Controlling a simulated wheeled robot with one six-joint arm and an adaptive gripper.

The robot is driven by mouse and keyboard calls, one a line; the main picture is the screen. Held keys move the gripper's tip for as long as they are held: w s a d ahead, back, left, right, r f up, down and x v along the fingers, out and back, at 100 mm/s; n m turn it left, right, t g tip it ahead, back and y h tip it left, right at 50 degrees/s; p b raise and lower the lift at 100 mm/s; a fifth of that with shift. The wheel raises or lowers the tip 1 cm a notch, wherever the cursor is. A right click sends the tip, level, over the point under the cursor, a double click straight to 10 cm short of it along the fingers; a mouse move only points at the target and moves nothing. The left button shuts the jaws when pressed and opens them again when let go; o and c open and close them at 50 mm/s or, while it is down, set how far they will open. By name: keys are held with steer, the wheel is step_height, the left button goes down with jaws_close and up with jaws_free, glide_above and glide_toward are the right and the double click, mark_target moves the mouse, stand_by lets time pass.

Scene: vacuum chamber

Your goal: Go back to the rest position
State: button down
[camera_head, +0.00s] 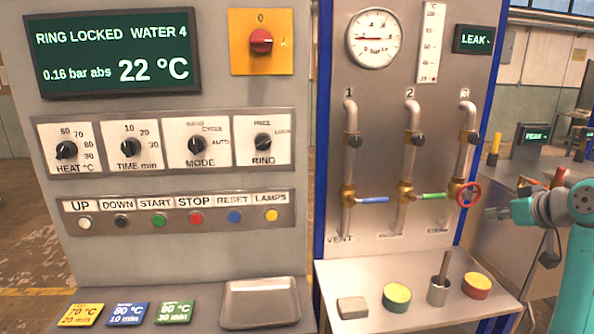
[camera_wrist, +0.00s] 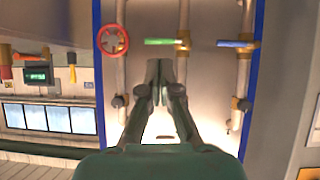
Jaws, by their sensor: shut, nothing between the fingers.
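My gripper (camera_head: 497,213) is at the right in the head view, at the end of my teal arm, to the right of the red valve wheel (camera_head: 468,194). In the wrist view my gripper (camera_wrist: 160,72) has its fingertips together with nothing between them. The pipe panel lies behind it there, with the red wheel (camera_wrist: 112,40) at the upper left and a green lever (camera_wrist: 166,41) above the fingertips. No contact between gripper and panel shows.
A shelf (camera_head: 405,322) below the pipes holds a grey block (camera_head: 352,307), a green-and-yellow round piece (camera_head: 397,298), a metal cup (camera_head: 438,292) with a rod and a red-and-yellow round piece (camera_head: 477,286). A grey tray (camera_head: 260,303) and several cards lie left.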

steer(key=s+a+f+m, duration=0.15)
steer(key=a+f, duration=0.25)
steer(key=f, duration=0.5)
steer(key=s+a+f+t, duration=0.15)
steer(key=a+f, duration=0.25)
steer(key=f, duration=0.6)
steer(key=s+a+f+m+g, duration=0.1)
steer(key=s+a+f, duration=0.3)
steer(key=f, duration=0.5)
steer(key=s+a+f+h, duration=0.1)
steer(key=s+a+f, duration=0.5)
steer(key=s+f, duration=0.15)
steer(key=s+a+f+t, duration=0.1)
steer(key=s+a+f, duration=0.25)
steer(key=s, duration=0.65)
steer(key=s+a+f+t, duration=0.15)
steer(key=s+a, duration=0.35)
steer(key=s, duration=0.5)
steer(key=s+a+r, duration=0.1)
steer(key=s+r, duration=0.1)
steer(key=s, duration=0.4)
steer(key=s+a+r+n, duration=0.1)
steer(key=s+r, duration=0.2)
steer(key=s, duration=0.3)
steer(key=s+a+r+y, duration=0.1)
steer(key=s+r, duration=0.2)
steer(key=s, duration=0.3)
steer(key=shift+n, duration=0.35)
steer(key=shift+a, duration=0.1)
